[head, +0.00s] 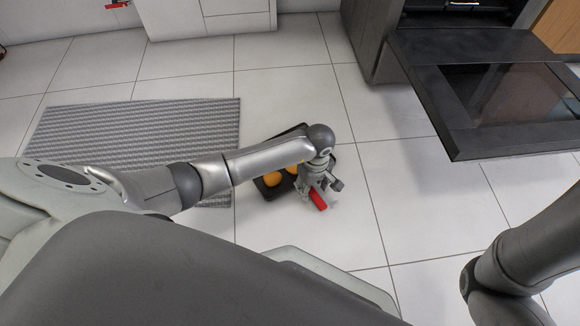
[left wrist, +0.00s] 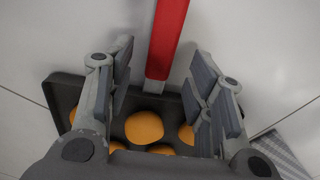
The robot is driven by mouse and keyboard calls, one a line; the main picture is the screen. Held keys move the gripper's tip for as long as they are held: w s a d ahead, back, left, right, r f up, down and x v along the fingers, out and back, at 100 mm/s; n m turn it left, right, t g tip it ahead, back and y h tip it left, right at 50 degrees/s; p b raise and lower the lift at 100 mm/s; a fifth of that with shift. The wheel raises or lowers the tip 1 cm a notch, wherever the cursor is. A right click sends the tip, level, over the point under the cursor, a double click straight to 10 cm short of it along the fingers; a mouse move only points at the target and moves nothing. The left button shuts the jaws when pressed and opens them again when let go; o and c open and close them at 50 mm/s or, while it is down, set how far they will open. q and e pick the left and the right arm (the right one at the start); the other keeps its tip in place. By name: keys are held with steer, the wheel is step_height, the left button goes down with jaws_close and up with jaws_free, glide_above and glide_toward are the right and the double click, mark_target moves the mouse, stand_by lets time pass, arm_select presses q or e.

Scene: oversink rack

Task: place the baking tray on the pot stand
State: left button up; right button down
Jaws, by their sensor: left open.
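The dark baking tray (head: 270,190) with round orange-brown pieces on it shows partly under my left arm in the head view. In the left wrist view the tray (left wrist: 68,92) lies beyond my fingers, with several round pieces (left wrist: 144,127) on it. A red bar (head: 318,199), looking like a handle, sits at its edge; it also shows in the left wrist view (left wrist: 167,40). My left gripper (head: 322,189) is open, its fingers on either side of the bar's line in the left wrist view; contact cannot be told. I cannot make out a pot stand. My right gripper is out of view.
An oven with its dark door (head: 490,90) hanging open stands at the right. A grey ribbed mat (head: 140,125) lies on the tiled floor at left. A white cabinet (head: 205,15) stands at the back. The floor between tray and oven door is clear.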

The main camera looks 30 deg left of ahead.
arm_select(q)
step_height(320, 180, down, 2)
steer(key=shift+f+b, duration=0.2)
steer(key=shift+b, duration=0.4)
steer(key=shift+w+r, duration=0.1)
jaws_close()
